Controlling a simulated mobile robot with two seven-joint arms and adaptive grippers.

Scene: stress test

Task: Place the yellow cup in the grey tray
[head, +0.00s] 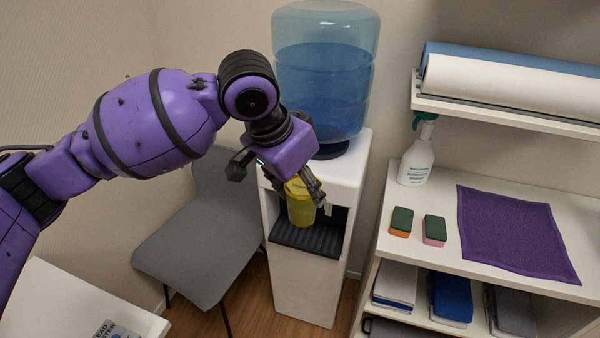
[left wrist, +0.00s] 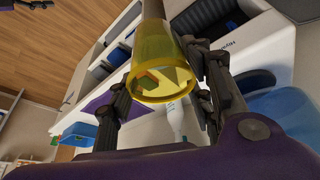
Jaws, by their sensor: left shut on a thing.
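The translucent yellow cup (head: 301,210) is held upright in front of the water dispenser's dispensing bay in the head view. My left gripper (head: 303,188) is shut on the upper part of the cup. In the left wrist view the cup (left wrist: 162,82) sits between the two fingers, its open rim facing the camera. The dark grey ribbed tray (head: 318,243) is the dispenser's drip tray, directly below or just behind the cup. The head view does not clearly show whether the cup's base touches it. My right gripper is not in view.
The white water dispenser (head: 301,290) carries a large blue bottle (head: 325,75). A grey chair (head: 205,245) stands close on its left. On the right, a shelf unit holds a spray bottle (head: 416,158), two sponges and a purple cloth (head: 515,233).

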